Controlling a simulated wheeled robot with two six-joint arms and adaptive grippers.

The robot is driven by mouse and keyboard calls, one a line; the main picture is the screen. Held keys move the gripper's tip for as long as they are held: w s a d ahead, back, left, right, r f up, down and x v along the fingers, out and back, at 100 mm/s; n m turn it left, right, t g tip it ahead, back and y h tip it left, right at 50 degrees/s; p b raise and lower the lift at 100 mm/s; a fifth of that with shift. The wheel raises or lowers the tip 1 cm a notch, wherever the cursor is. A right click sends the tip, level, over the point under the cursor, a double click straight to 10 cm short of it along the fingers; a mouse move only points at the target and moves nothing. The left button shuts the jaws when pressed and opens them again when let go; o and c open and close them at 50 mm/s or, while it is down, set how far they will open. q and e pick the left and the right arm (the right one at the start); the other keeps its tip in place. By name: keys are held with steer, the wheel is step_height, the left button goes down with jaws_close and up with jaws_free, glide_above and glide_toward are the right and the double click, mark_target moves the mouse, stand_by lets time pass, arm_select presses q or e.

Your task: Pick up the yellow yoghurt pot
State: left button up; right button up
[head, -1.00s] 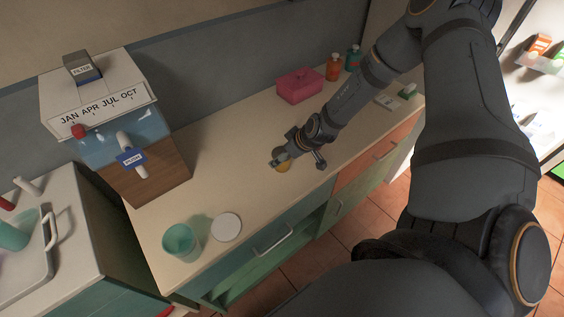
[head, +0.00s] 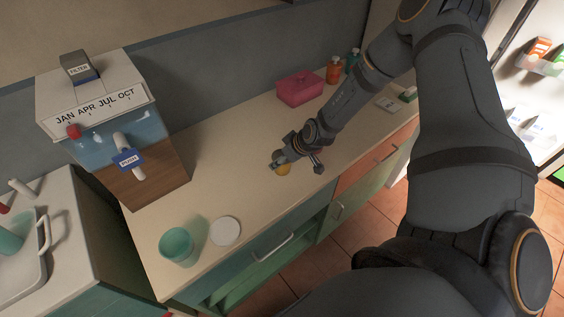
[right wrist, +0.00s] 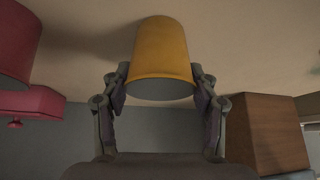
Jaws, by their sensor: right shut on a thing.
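In the right wrist view the pot (right wrist: 162,50) fills the upper middle, between the two fingers. The right gripper (right wrist: 161,88) is shut on it, one finger on each side. Whether the pot touches the counter I cannot tell. My left gripper is not in view.
A pink box (head: 300,88) and an orange bottle (head: 333,70) stand at the counter's back. A teal cup (head: 177,246) and a white disc (head: 226,231) are at the front left. A dispenser-like box (head: 140,185) stands left. Counter between them is clear.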

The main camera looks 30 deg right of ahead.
step_height(320, 180, up, 18)
steer(key=p, duration=1.4)
